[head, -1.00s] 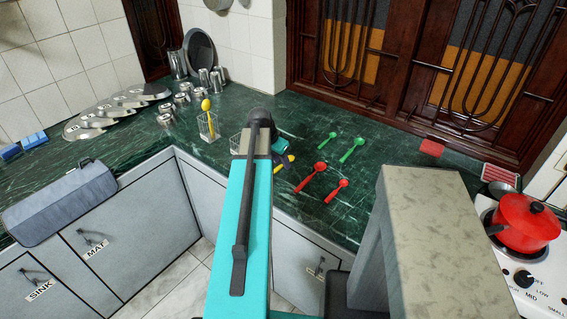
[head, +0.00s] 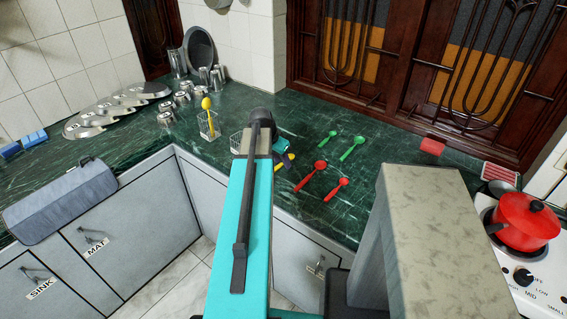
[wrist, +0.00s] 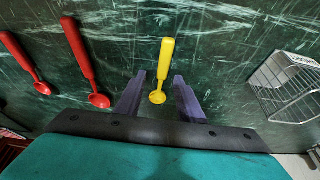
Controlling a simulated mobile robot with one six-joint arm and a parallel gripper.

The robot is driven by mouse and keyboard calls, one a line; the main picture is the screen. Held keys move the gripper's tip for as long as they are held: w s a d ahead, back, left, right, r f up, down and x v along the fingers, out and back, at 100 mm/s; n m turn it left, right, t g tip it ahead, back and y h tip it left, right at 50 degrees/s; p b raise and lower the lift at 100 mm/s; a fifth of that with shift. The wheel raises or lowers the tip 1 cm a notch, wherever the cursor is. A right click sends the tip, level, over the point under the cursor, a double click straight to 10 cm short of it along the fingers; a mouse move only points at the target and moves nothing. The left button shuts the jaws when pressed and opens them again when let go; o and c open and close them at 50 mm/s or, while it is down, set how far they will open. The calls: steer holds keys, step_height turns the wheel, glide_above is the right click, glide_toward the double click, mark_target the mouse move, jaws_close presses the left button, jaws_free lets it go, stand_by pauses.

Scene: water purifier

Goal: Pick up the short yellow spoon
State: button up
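A short yellow spoon (wrist: 165,68) lies on the green marble counter in the wrist view, its bowl toward me and its handle pointing away. My gripper (wrist: 158,78) is open, with one finger on each side of the spoon's bowl and a gap to both. In the head view the yellow spoon (head: 284,162) is partly hidden by my arm and gripper. Another yellow spoon (head: 206,104) stands upright in a wire holder (head: 209,126) to the left.
Two red spoons (wrist: 78,48) lie left of my gripper in the wrist view. A wire basket (wrist: 284,88) stands close on the right. Two green spoons (head: 351,148) lie farther right in the head view. A red pot (head: 527,222) sits on the stove.

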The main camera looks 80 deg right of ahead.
steer(key=shift+c, duration=0.4)
jaws_close()
steer(key=shift+r, duration=0.1)
